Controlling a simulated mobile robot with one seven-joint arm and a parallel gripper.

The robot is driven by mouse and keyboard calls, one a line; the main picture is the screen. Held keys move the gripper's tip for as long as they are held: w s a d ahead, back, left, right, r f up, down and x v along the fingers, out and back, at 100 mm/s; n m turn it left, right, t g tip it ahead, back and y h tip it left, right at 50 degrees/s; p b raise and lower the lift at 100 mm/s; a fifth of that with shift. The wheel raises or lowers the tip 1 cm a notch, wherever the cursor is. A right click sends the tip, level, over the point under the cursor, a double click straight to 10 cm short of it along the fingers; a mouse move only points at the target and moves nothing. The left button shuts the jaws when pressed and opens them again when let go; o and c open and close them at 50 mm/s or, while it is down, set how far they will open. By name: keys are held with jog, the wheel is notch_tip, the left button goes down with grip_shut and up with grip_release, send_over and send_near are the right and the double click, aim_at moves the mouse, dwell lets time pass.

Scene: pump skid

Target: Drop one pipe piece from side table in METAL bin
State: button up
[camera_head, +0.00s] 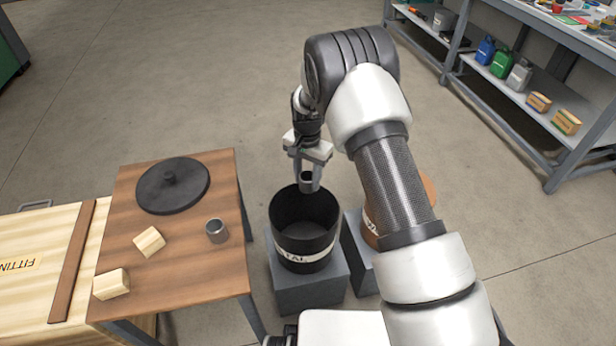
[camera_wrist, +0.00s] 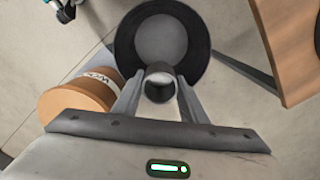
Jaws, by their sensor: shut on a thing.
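My gripper (camera_head: 306,179) is shut on a short grey pipe piece (camera_head: 306,181). It holds the pipe piece above the open mouth of the black METAL bin (camera_head: 304,249), whose white label is partly readable. In the wrist view the pipe piece (camera_wrist: 159,88) sits between the fingertips, with the round METAL bin (camera_wrist: 127,50) behind and below it. A second grey pipe piece (camera_head: 217,231) stands upright on the wooden side table (camera_head: 185,265).
The table also holds a black round lid with a knob (camera_head: 173,186) and two wood blocks (camera_head: 149,241). A brown bin (camera_wrist: 85,107) stands beside the METAL bin, partly behind my arm. A wooden fittings crate (camera_head: 35,262) is left; shelves (camera_head: 520,95) are right.

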aim_at(308, 189)
notch_tip(308, 189, down, 5)
jog(key=shift+b, duration=1.25)
jog(key=o, duration=1.2)
notch_tip(308, 189, up, 18)
jog(key=p, duration=0.3)
jog(key=shift+f+p, duration=0.25)
jog(key=shift+p, duration=0.1)
